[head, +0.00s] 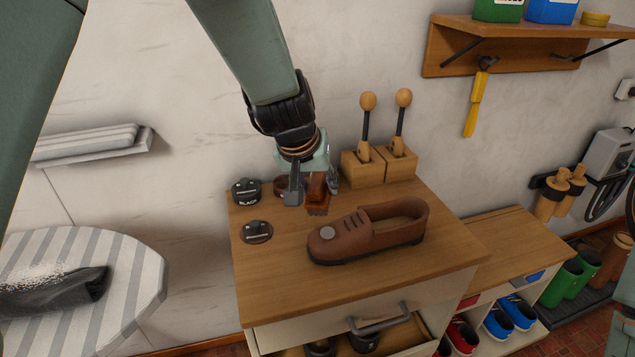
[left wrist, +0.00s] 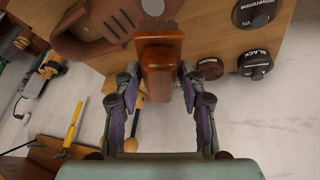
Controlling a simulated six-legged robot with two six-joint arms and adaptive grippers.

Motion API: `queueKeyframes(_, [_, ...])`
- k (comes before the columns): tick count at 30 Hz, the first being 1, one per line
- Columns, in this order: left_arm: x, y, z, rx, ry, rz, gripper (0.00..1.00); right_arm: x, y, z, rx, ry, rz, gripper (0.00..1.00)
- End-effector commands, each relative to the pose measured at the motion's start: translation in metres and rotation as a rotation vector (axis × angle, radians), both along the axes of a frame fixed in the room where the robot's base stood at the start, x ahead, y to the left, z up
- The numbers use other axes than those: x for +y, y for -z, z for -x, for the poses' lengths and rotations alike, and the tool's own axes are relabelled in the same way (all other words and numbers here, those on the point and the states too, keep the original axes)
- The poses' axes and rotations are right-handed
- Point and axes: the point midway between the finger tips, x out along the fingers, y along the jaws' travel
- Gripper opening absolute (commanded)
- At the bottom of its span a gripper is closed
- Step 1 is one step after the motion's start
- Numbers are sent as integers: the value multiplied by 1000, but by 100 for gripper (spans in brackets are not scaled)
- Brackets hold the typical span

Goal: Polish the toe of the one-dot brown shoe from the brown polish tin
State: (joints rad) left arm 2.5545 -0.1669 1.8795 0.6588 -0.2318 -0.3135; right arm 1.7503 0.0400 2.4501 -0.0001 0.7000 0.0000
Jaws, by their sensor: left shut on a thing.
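The brown shoe (head: 385,229) lies on the cabinet top, its toe to the left. A single pale grey dot (head: 327,233) marks the toe; the shoe also shows in the left wrist view (left wrist: 85,30). My left gripper (head: 314,190) is shut on a reddish-brown brush (left wrist: 160,68), held above the cabinet top behind the toe, apart from it. A small brown round tin (left wrist: 209,68) is partly hidden behind the gripper in the head view. A tin marked BLACK (head: 246,191) stands left of it. My right gripper is out of view.
Two wooden blocks (head: 362,169) with upright ball-topped handles stand at the back of the cabinet top. The front left of the top is clear. A striped ironing board (head: 135,285) stands left.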

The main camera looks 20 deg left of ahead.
Motion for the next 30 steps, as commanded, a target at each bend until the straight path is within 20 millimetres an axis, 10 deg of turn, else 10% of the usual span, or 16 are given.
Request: queueKeyframes(30, [4, -29, 2, 0, 0, 0, 16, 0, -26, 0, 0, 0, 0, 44])
